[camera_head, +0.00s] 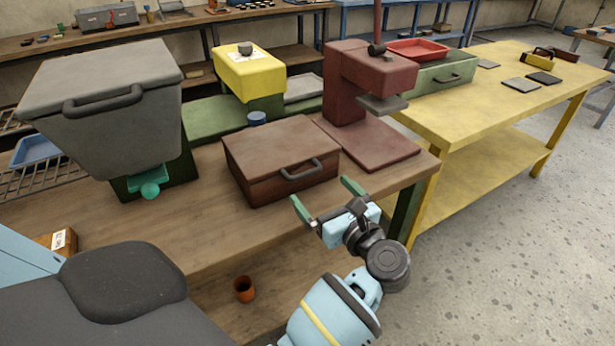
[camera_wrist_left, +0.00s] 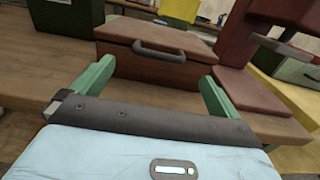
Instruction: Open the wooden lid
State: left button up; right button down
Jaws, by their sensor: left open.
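A brown wooden box (camera_head: 262,187) sits on the workbench with its wooden lid (camera_head: 268,143) shut flat on top. A dark bar handle (camera_head: 302,172) is on the front edge of the lid. In the left wrist view the lid (camera_wrist_left: 150,28) and the handle (camera_wrist_left: 158,50) show straight ahead, between the fingers. My left gripper (camera_head: 324,197) is open and empty, in front of the box and apart from the handle. Its green fingers (camera_wrist_left: 157,78) point toward the box front. My right gripper is not in either view.
A dark red press-like stand (camera_head: 368,142) is close to the right of the box. A large grey bin (camera_head: 105,95) with a green spout stands at the left. A yellow and green device (camera_head: 250,75) is behind. The bench front (camera_head: 170,230) is bare.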

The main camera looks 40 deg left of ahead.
aim_at(306, 172)
pick_arm(q)
jog(key=p+x, duration=0.1)
jog(key=x, duration=0.6)
jog(key=shift+w+a, duration=0.15)
jog(key=shift+a, duration=0.2)
